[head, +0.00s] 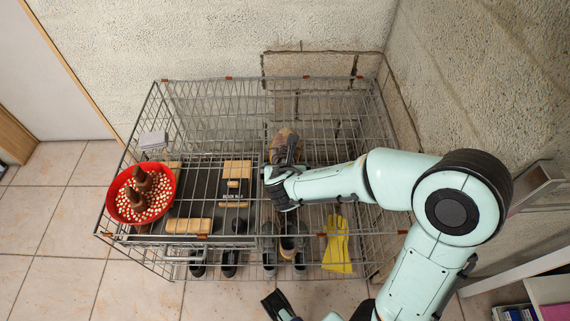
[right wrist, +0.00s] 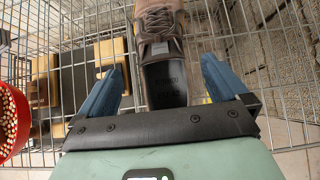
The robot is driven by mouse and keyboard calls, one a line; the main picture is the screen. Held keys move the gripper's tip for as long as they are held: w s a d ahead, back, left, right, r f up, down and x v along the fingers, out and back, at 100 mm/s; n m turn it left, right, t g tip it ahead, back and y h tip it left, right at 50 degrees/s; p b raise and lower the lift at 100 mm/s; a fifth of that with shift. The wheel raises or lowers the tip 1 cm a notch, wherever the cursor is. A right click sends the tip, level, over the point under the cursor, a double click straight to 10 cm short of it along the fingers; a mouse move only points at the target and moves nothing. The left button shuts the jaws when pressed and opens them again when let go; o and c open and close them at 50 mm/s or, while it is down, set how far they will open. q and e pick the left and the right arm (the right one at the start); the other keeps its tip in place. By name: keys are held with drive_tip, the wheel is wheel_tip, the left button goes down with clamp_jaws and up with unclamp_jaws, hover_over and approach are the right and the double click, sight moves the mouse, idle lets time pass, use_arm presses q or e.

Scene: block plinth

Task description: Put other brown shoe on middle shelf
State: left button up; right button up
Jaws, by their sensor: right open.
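A brown-grey laced shoe (head: 284,138) lies on the top of the wire rack (head: 215,82), toe toward the wall. My right gripper (head: 284,168) is at its heel end and partly covers it. In the right wrist view the shoe (right wrist: 160,35) extends between the two blue fingers (right wrist: 160,78), with its dark insole facing up. The fingers are open, with gaps on both sides of the shoe.
A red bowl (head: 124,176) with brown cones stands at the rack's left end. Wooden blocks (head: 237,170) and a dark board lie beside it. Several dark shoes (head: 229,260) and a yellow item (head: 337,244) are lower in the rack. Walls stand behind and right.

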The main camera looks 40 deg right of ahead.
sight(285, 161)
drive_tip(key=b+x, duration=0.1)
drive_tip(key=x, duration=0.3)
drive_tip(key=shift+r+b+x, duration=0.2)
drive_tip(key=shift+b+x, duration=0.5)
drive_tip(key=shift+x, duration=2)
use_arm(q)
drive_tip(key=w+a+f+t, duration=0.1)
drive_tip(key=w+a+f, duration=0.1)
drive_tip(key=w+f, duration=0.1)
drive_tip(key=shift+w+f+t+y, duration=0.25)
drive_tip(key=shift+w+t+y, duration=0.05)
drive_tip(key=shift+w, duration=0.4)
use_arm(e)
drive_tip(key=shift+w+d+r, duration=0.1)
drive_tip(key=shift+w, duration=0.1)
drive_tip(key=shift+c, duration=0.3)
